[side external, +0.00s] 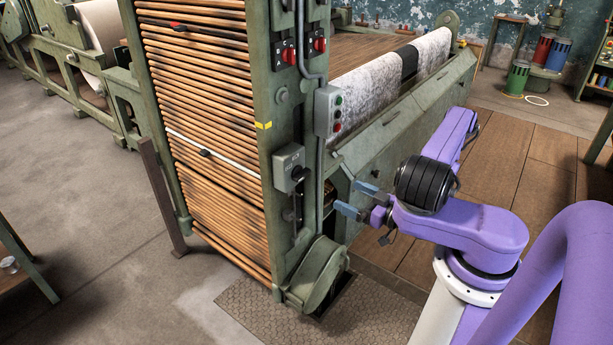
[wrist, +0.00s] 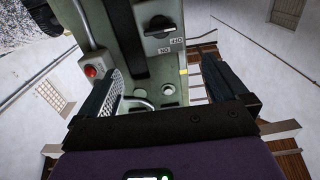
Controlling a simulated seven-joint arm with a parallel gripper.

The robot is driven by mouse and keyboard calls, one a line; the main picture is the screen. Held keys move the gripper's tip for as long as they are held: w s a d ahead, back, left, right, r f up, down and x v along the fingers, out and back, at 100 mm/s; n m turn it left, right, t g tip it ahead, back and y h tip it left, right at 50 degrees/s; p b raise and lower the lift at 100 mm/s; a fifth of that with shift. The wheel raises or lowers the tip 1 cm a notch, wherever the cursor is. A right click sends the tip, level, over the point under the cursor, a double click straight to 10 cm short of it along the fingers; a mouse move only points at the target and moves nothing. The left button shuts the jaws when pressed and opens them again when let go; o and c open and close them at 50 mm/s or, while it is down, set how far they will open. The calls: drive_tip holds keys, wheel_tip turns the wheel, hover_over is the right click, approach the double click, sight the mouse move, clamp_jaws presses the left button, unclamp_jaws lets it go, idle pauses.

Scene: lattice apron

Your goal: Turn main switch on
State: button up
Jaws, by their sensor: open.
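The main switch (side external: 289,168) is a grey box with a black knob on the green machine post, below the push-button box. In the wrist view the black knob (wrist: 158,27) is at the top, with OFF and ON labels beside it, shown upside down. I cannot tell for sure which label the knob points to. My gripper (side external: 356,199) is open and empty, to the right of the switch and apart from it. In the wrist view its dark fingers (wrist: 162,95) are wide apart, with the switch plate beyond them.
A push-button box (side external: 328,110) with green and red buttons sits above; its red button (wrist: 91,71) shows in the wrist view. Red switches (side external: 320,45) are higher on the post. A conduit runs down beside the main switch. A rounded green housing (side external: 318,275) stands below.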

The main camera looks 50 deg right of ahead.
sight(305, 175)
drive_tip(key=w, duration=1.6)
drive_tip(key=shift+w, duration=0.1)
drive_tip(key=c, duration=1.1)
